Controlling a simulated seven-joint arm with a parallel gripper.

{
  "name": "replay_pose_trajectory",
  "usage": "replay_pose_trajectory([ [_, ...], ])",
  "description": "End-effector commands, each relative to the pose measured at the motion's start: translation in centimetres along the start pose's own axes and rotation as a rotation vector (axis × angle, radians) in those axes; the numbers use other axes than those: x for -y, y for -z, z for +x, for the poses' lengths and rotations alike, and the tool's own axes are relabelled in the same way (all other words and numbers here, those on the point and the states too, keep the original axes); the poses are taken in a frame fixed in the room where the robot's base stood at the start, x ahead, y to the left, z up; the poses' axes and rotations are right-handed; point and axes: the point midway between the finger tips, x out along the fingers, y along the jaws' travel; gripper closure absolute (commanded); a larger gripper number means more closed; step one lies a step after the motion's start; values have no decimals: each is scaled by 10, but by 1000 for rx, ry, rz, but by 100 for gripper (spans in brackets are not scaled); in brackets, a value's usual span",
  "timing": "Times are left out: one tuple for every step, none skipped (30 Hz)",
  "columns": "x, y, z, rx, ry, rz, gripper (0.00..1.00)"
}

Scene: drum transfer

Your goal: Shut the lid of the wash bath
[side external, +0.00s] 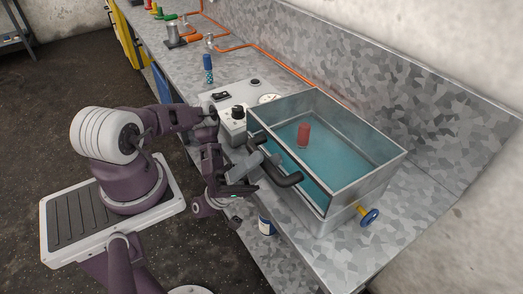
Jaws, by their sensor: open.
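The wash bath (365,187) is an open-topped metal tank on the bench, with blue-green water in it. A red cylinder (303,135) stands in the water. A dark curved handle (288,180) sits at the bath's near left side. I cannot clearly tell the lid apart from the tank wall there; no cover lies over the water. My gripper (262,171) is open at that side, close to the left end of the handle. I cannot tell whether it touches the handle. My wrist and fingers partly hide the near left wall.
A control box with a dark knob (238,112) stands left of the bath. A small blue bottle (208,68) stands farther back, near an orange pipe (270,57). The bench right of the bath is clear.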

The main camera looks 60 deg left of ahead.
Motion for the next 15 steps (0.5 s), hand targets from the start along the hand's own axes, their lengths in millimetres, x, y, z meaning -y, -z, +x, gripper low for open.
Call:
replay_pose_trajectory([
  [-4,3,6,-1,-1,0,59],
  [-8,5,11,-1,-1,0,59],
  [-12,8,17,-1,-1,-1,59],
  [-16,10,22,0,-1,0,59],
  [-20,12,27,-1,-2,-2,59],
  [-25,14,33,1,-3,-2,59],
  [-28,16,38,1,-3,-2,59],
  [-31,18,42,1,-3,-3,59],
  [-35,19,47,3,-3,-2,59],
  [-38,21,51,3,-4,-3,59],
  [-40,22,54,2,-4,-3,59],
  [-44,24,58,3,-4,-4,59],
  [-46,24,60,4,-5,-3,59],
  [-47,26,62,4,-6,-3,59],
  [-49,26,65,4,-7,-3,59],
])
